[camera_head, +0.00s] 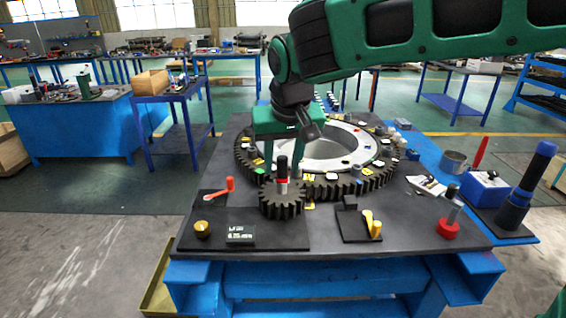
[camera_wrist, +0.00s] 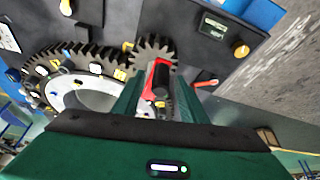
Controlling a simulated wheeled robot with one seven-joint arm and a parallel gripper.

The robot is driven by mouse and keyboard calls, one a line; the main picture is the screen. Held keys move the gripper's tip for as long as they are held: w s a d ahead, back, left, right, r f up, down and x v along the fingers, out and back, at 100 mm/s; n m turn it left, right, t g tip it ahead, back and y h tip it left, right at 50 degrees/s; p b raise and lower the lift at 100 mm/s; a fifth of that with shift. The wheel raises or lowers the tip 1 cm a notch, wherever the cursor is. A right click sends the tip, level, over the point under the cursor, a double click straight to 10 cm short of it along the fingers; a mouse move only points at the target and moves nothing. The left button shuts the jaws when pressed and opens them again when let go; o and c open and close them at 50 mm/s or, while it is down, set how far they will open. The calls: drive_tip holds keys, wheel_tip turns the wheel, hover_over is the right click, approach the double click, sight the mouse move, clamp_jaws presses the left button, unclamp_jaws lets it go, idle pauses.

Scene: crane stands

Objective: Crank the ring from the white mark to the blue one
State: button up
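The big toothed ring (camera_head: 345,187) lies flat on the bench, with white, yellow, blue and other small marks on it; it also shows in the wrist view (camera_wrist: 60,63). A blue mark (camera_head: 357,169) is on its near right part. The small dark gear (camera_head: 283,205) meshes with its near edge. On that gear stands a black crank knob (camera_head: 282,164) with a red and white part below. In the wrist view the black knob (camera_wrist: 161,82) and red crank piece appear between the fingertips. My gripper (camera_head: 284,165) is open, close behind the knob; contact cannot be told.
A red lever (camera_head: 219,190), a yellow knob (camera_head: 202,229) and a small display (camera_head: 241,235) are left of the gear. A yellow lever (camera_head: 372,224) on a black plate is right. A red-based post (camera_head: 448,228) and a blue box (camera_head: 487,188) stand further right.

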drive_tip(key=shift+f, duration=0.15)
clamp_jaws()
drive_tip(key=shift+a, duration=0.1)
